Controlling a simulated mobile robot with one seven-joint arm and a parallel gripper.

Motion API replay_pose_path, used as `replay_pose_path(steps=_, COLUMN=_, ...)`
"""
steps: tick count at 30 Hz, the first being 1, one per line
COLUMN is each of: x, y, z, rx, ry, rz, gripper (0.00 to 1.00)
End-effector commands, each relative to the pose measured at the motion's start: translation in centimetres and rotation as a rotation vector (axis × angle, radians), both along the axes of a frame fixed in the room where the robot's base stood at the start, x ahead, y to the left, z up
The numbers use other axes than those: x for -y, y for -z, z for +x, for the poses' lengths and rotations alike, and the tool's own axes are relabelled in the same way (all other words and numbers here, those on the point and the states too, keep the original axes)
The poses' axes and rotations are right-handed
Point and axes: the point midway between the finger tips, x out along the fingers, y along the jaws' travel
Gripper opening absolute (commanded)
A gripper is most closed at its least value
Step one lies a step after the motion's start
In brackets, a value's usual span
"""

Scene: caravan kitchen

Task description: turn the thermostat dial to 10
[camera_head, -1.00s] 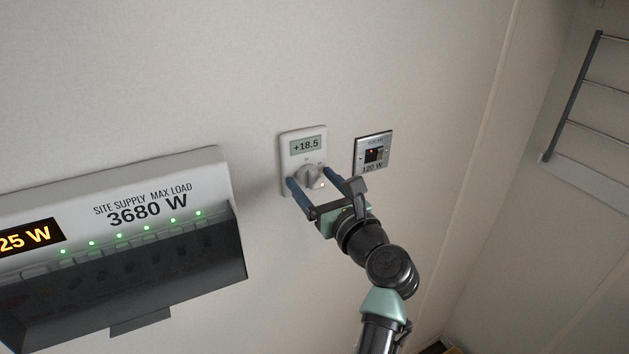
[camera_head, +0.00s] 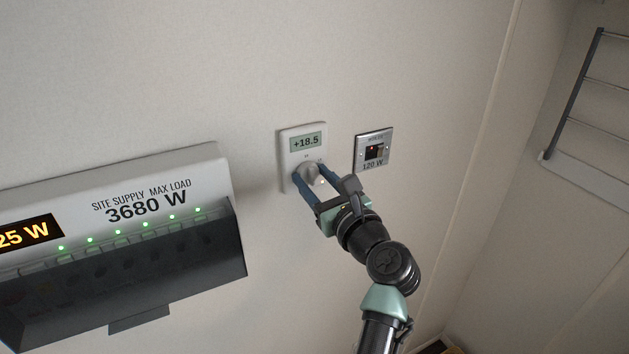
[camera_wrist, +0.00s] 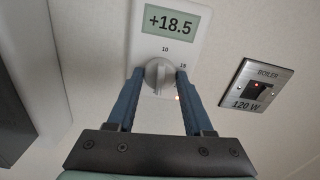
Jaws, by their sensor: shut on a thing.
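The white thermostat (camera_head: 291,132) is on the wall, and its display (camera_head: 305,142) reads +18.5. It also shows in the wrist view (camera_wrist: 203,52). Its round grey dial (camera_wrist: 158,75) has a raised grip bar that stands roughly upright. My gripper (camera_head: 311,172) is shut on the dial. In the wrist view its blue fingers (camera_wrist: 158,82) touch the dial's left and right sides. The dial's lower edge is between the fingers.
A boiler switch plate (camera_head: 374,151) marked 120 W is on the wall close to the right of the thermostat. A supply box (camera_head: 155,180) marked 3680 W juts out at the left. A wire rack (camera_head: 585,110) is at the far right. The wall above is bare.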

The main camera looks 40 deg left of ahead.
Motion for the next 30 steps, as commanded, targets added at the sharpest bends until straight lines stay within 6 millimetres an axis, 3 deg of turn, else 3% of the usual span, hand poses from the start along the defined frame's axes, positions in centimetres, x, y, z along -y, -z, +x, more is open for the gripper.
replay_pose_path(steps=30, x=0.03, y=0.49, z=0.01, rx=0.864, ry=-0.001, rz=-0.359, gripper=0.00)
